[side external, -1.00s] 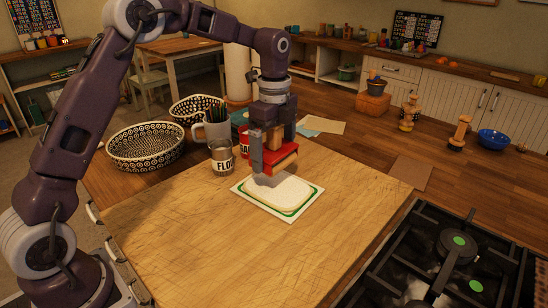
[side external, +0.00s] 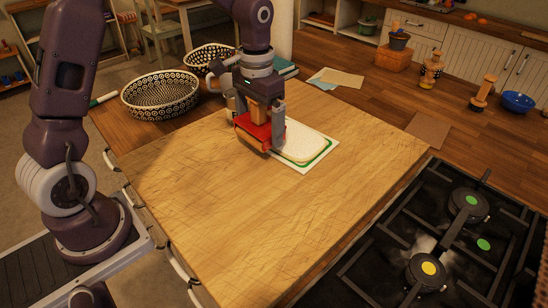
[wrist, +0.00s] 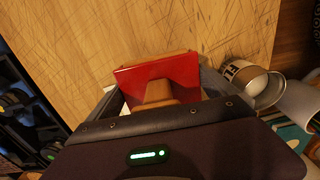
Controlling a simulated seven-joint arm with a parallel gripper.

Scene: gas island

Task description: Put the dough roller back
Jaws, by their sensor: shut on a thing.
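My gripper (side external: 257,115) is shut on a red piece with a wooden handle, which I take to be the dough roller (side external: 254,131). In the wrist view, the dough roller (wrist: 160,76) sits between the fingers of my gripper (wrist: 162,93), its wooden handle toward the palm. A pale slab like dough (side external: 304,142) lies on a white sheet with a green border. My gripper is at the left edge of this sheet and hides part of it. I cannot tell whether the roller touches the board.
The wooden board (side external: 215,200) is clear in front and left. A can (wrist: 243,78) and a mug (wrist: 303,103) stand close to the gripper. A patterned basket (side external: 160,98) is at the back left; the stove (side external: 440,235) is at the right.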

